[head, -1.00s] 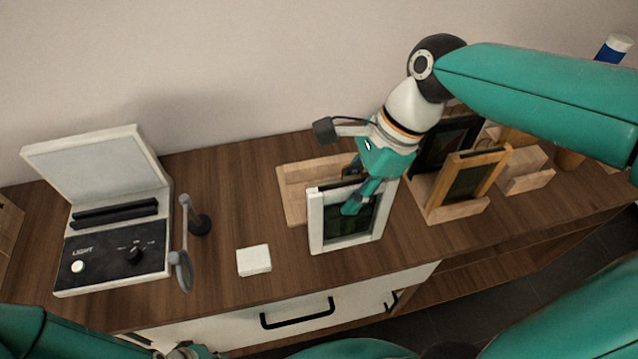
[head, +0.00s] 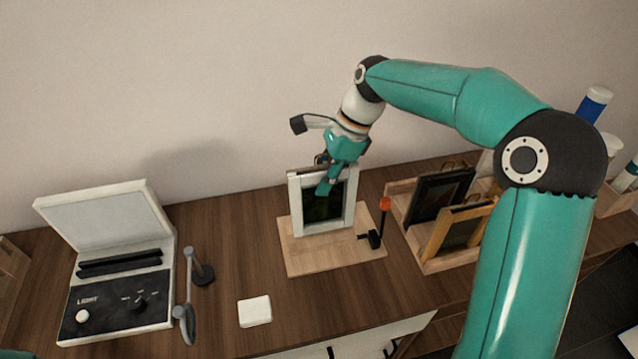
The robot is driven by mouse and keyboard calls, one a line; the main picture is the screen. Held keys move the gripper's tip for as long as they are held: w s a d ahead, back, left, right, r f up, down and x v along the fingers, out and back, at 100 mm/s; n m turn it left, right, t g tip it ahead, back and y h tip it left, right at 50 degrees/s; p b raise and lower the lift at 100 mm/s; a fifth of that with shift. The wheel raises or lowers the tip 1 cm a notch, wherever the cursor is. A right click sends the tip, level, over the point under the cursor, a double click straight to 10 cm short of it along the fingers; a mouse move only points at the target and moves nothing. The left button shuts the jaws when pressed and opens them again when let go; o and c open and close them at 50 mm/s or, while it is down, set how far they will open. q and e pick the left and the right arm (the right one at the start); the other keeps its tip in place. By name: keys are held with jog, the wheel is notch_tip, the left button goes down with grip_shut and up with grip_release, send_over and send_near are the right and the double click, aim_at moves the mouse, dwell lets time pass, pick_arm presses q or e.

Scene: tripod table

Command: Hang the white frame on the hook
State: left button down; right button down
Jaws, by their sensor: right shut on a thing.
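The white frame (head: 295,212) with a dark picture stands upright in the head view, over a light wooden board (head: 305,262) on the cabinet top. My right gripper (head: 325,187) is shut on the top of the white frame, with one finger in front of the picture. I cannot tell whether the frame's lower edge touches the board. A black stand with an orange tip (head: 384,205) is on the board's right side. No hook shows clearly.
To the right, a wooden rack holds a black frame (head: 440,194) and an orange-brown wooden frame (head: 458,231). To the left are an open light box (head: 117,300), a grey stand (head: 200,270) and a white square block (head: 254,311). Bare wood lies between block and board.

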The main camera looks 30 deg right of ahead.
jog(key=shift+w+d+r+p, duration=0.1)
jog(key=shift+w+d+p, duration=0.05)
jog(key=shift+w, duration=0.35)
jog(key=shift+w+d+p, duration=0.1)
jog(key=shift+w+p, duration=0.05)
jog(key=shift+w, duration=0.35)
jog(key=shift+w+d+f, duration=0.1)
jog(key=shift+w+f, duration=0.3)
jog(key=shift+f, duration=0.1)
notch_tip(320, 180, down, 6)
jog(key=shift+w+r+p, duration=0.1)
jog(key=shift+w+p, duration=0.05)
jog(key=shift+p, duration=0.75)
jog(key=c, duration=0.9)
grip_release()
jog(key=shift+f, duration=0.2)
jog(key=shift+c, duration=0.2)
